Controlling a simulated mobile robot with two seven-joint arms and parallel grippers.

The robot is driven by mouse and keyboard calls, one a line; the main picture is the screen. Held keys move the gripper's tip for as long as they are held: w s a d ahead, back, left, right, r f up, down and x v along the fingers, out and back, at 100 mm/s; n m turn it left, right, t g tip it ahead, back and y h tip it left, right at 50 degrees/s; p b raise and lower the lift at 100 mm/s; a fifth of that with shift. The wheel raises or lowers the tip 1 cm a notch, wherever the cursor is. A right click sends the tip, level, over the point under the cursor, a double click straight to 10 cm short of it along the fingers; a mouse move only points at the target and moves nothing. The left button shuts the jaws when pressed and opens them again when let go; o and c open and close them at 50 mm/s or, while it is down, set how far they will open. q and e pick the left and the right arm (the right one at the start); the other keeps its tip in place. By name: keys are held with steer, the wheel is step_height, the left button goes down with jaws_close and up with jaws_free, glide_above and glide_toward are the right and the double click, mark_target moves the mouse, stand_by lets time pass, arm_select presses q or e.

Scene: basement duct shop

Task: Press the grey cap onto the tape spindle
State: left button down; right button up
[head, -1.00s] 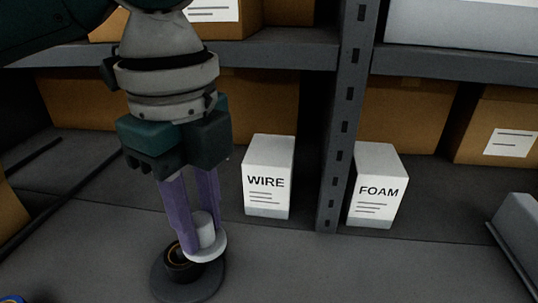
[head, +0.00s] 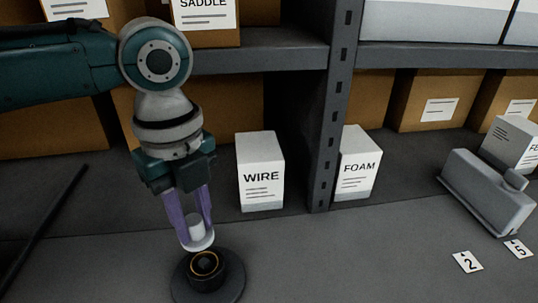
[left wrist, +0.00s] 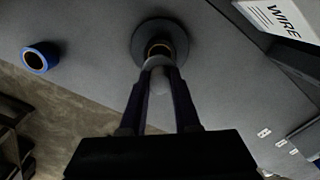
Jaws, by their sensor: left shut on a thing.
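My left gripper (head: 195,228) points down with its purple fingers shut on the pale grey cap (head: 200,244), which has a wide rim and a narrower knob. The tape spindle (head: 206,267), a dark hub with a tan ring on a round dark base (head: 235,285), stands on the grey surface. In the head view the cap shows just above and slightly left of the hub, apparently apart from it. In the left wrist view the cap (left wrist: 157,66) overlaps the lower part of the spindle, whose base (left wrist: 146,33) lies beyond; their gap is hard to judge there.
A WIRE box (head: 261,178) and a FOAM box (head: 358,167) stand behind, beside a shelf post (head: 334,130). A grey tape dispenser-like object (head: 485,190) and number cards (head: 467,262) are at right. A blue-rimmed roll (left wrist: 40,57) lies left in the wrist view.

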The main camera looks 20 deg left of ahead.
mark_target(197, 236)
arm_select(q)
step_height(197, 236, down, 4)
steer(key=b, duration=0.3)
steer(key=shift+r+b, duration=0.15)
steer(key=shift+b, duration=0.2)
steer(key=shift+f+b, duration=0.3)
steer(key=shift+f, duration=0.5)
steer(key=shift+r+p, duration=0.1)
steer(key=shift+p, duration=0.5)
steer(key=shift+f, duration=0.25)
stand_by(0.9)
steer(key=shift+p, duration=0.45)
stand_by(0.4)
steer(key=shift+c, duration=0.4)
jaws_free()
steer(key=shift+r, duration=0.1)
